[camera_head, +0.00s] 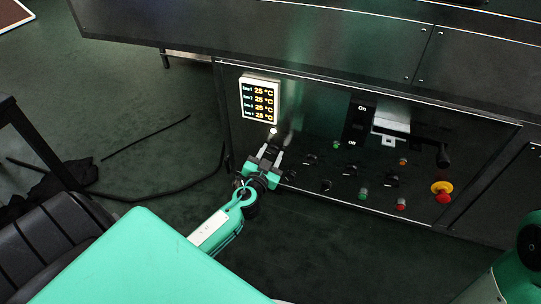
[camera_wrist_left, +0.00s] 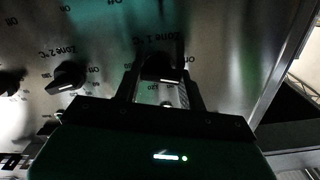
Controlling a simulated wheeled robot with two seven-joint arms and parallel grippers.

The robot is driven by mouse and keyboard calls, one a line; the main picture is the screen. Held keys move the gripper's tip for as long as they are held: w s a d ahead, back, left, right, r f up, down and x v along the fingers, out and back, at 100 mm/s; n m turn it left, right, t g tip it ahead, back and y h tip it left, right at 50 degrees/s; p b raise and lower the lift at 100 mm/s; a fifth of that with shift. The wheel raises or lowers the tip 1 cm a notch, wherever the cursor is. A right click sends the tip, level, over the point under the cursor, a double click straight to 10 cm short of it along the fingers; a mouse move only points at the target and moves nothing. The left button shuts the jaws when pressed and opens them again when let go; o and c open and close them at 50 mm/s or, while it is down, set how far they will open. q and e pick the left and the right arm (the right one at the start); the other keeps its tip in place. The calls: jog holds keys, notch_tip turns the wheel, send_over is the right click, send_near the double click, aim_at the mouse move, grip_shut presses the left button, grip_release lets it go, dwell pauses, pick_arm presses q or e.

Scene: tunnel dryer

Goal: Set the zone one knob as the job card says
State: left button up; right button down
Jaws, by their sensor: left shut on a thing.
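My left gripper (camera_head: 268,152) reaches the front panel from the lower left, below the lit display. In the left wrist view its two fingers (camera_wrist_left: 159,84) stand on either side of the black zone one knob (camera_wrist_left: 160,68) and are shut on it. A white pointer mark shows on the knob's edge nearest the gripper, close to a printed 120. The label "Zone 1 °C" is printed by the knob, with an "Off" mark beside it. In the head view the gripper hides this knob. The display (camera_head: 260,98) reads 25 °C on every zone line. I see no job card.
The zone two knob (camera_wrist_left: 68,76) sits left of the gripper in the wrist view. A dark chair (camera_head: 45,245) stands lower left.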

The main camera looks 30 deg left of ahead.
pick_arm(q)
jog(key=m, duration=0.5)
jog(key=shift+d+m, duration=0.1)
jog(key=shift+m, duration=0.2)
jog(key=m, duration=0.4)
jog(key=shift+m+p, duration=0.4)
jog(key=shift+f, duration=0.1)
jog(key=o, duration=1)
